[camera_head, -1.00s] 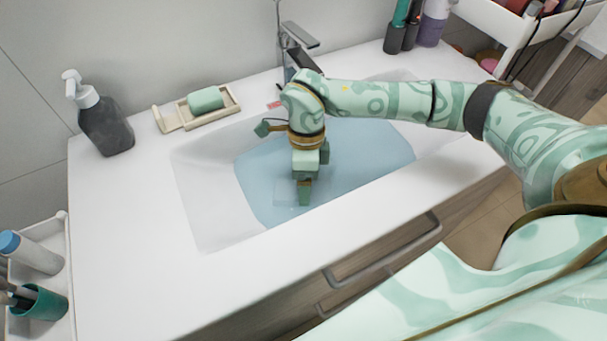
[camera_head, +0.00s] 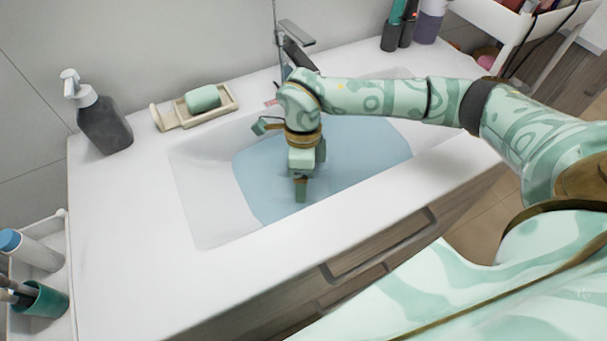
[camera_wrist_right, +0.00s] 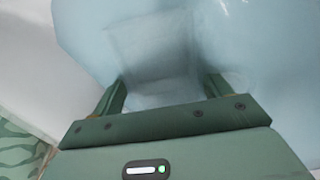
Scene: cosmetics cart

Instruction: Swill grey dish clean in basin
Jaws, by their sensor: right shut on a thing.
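My right gripper (camera_head: 301,190) reaches down into the basin (camera_head: 200,210), with its fingertips in the blue water (camera_head: 365,155). It also shows in the right wrist view (camera_wrist_right: 163,88), where its two fingers are shut on the grey dish (camera_wrist_right: 150,50). The dish looks like a pale square shape under the water, blurred and tinted by it. In the head view only a faint outline of it shows beside the fingertips. My left gripper is in neither view.
The tap (camera_head: 298,38) stands behind the basin, close to my right wrist. A dark soap bottle (camera_head: 104,124) and a soap tray (camera_head: 228,103) with a green bar (camera_head: 203,98) stand at the back left. A side tray (camera_head: 58,255) holds a bottle and a teal cup (camera_head: 45,300). The front counter is clear.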

